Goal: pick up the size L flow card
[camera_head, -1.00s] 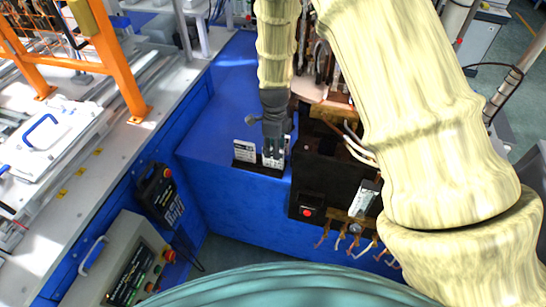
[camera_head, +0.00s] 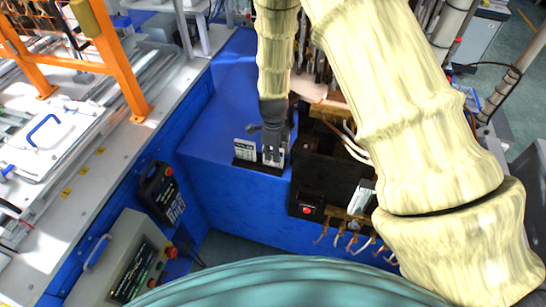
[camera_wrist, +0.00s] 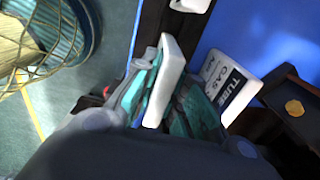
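A white card (camera_wrist: 166,80) stands on edge between the fingers of my gripper (camera_wrist: 165,105) in the wrist view, one finger close against each side. My gripper (camera_head: 272,148) points down at the black card holder (camera_head: 257,167) on the blue surface in the head view. The card in my gripper shows there as a small white patch (camera_head: 274,159). A second white card (camera_head: 245,149) stands in the holder to its left. No size marking is readable on the held card.
A dark machine block (camera_head: 325,165) with a red button (camera_head: 307,210) and hoses stands close to the right of my gripper. A grey control box (camera_head: 135,260) and a black pendant (camera_head: 163,192) are at lower left. The blue surface behind the holder is clear.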

